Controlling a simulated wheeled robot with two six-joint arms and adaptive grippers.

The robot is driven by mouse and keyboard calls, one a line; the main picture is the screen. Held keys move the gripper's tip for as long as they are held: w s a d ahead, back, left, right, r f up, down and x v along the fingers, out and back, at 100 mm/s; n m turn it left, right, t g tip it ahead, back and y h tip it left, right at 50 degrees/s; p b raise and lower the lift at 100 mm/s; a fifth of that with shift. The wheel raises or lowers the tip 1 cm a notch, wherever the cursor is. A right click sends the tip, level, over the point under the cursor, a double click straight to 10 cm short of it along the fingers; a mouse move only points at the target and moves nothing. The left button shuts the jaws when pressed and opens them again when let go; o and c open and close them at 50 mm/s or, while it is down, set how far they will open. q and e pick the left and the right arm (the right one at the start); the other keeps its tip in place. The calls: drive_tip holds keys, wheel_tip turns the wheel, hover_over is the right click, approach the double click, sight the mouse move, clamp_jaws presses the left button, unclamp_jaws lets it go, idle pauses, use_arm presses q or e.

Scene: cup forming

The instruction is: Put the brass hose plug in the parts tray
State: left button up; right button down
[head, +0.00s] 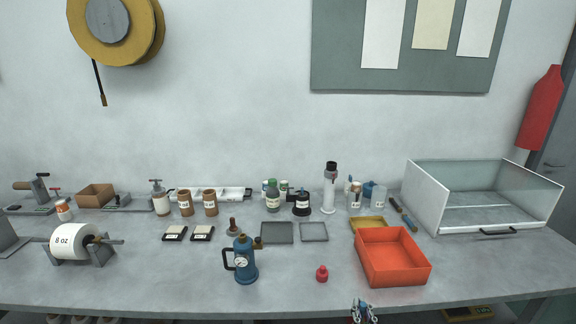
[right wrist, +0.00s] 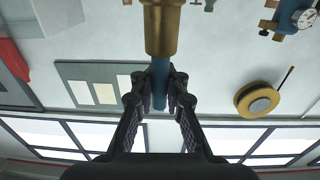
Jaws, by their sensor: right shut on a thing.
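My right gripper (head: 364,314) is at the bottom edge of the head view, in front of the bench. In the right wrist view my right gripper (right wrist: 160,95) is shut on the blue stem of a piece with a thick brass end, which I take as the brass hose plug (right wrist: 162,30). The brass end points away from the fingers and runs out of the picture's top. An orange-red open tray (head: 392,281) stands on the bench, right of and beyond the gripper. It looks empty. No label shows which tray is the parts tray. My left gripper is not in view.
A red knob (head: 322,273) and a blue canister with a gauge (head: 245,266) stand left of the orange-red tray. A yellow tray (head: 368,219) and two flat grey trays (head: 277,233) lie behind. A clear-sided box (head: 425,205) stands at the right. The front bench edge is mostly clear.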

drive_tip(key=shift+a, duration=0.1)
drive_tip(key=s+a+r+n+g+y, duration=0.4)
drive_tip(key=a+r+n+g+y, duration=0.2)
drive_tip(key=n+g+y, duration=0.2)
drive_tip(key=s+a+r+n+g+y, duration=0.4)
drive_tip(key=a+r+n+g+y, duration=0.1)
drive_tip(key=a+n+g+y, duration=0.2)
drive_tip(key=n+g+y, duration=0.1)
drive_tip(key=n+y, duration=0.1)
drive_tip(key=y, duration=0.1)
drive_tip(key=shift+a+r+g, duration=0.25)
drive_tip(key=shift+r+g, duration=0.15)
drive_tip(key=shift+s, duration=0.2)
